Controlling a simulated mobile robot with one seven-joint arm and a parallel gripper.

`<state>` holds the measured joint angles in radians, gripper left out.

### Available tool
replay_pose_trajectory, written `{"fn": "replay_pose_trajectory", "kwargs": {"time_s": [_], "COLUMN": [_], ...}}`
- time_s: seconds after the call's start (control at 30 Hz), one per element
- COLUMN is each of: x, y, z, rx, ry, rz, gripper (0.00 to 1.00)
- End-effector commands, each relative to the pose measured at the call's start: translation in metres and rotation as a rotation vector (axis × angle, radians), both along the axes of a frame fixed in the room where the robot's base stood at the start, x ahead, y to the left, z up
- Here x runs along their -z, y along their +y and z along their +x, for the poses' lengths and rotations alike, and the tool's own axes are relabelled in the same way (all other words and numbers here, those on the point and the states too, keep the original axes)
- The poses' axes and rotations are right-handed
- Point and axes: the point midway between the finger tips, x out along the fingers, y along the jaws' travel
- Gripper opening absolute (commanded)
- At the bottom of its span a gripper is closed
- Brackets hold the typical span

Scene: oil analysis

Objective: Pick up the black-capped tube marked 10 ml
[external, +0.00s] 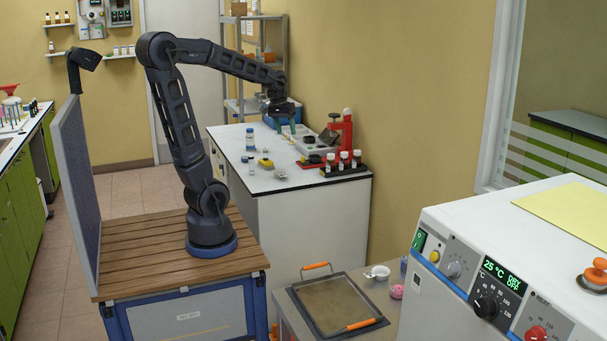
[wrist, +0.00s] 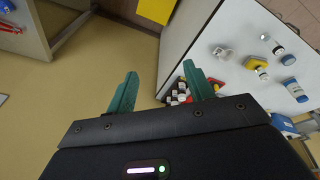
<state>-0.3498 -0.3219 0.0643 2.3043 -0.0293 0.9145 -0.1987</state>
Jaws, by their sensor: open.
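No 10 ml marking is legible, so I cannot tell which container is the black-capped tube. On the white bench (external: 225,136), a small white vial with a dark cap (external: 252,165) stands near the left edge. In the wrist view, a dark-capped vial (wrist: 272,44) and another small vial (wrist: 262,73) show on the bench top at the right. My gripper (external: 291,130) is above the far part of the bench in the external view. Its two teal fingers (wrist: 162,85) are spread apart with nothing between them.
A dark rack (external: 343,171) of several bottles stands at the bench's near right corner. A metal tray (external: 335,304) lies on a lower surface in front.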

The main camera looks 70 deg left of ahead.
Motion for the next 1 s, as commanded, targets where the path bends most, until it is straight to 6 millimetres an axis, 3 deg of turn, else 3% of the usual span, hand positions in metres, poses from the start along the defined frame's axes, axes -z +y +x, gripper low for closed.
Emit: {"fn": "replay_pose_trajectory", "kwargs": {"time_s": [0.2, 0.47, 0.8, 1.0], "x": [0.022, 0.058, 0.125, 0.164], "y": [0.078, 0.175, 0.306, 0.368], "z": [0.023, 0.03, 0.002, -0.028], "rx": [-0.209, -0.45, -0.769, -0.924], "ry": [0.044, 0.09, 0.15, 0.178], "rz": [-0.042, -0.086, -0.14, -0.164], "gripper": [0.53, 0.53, 0.53, 0.53]}}
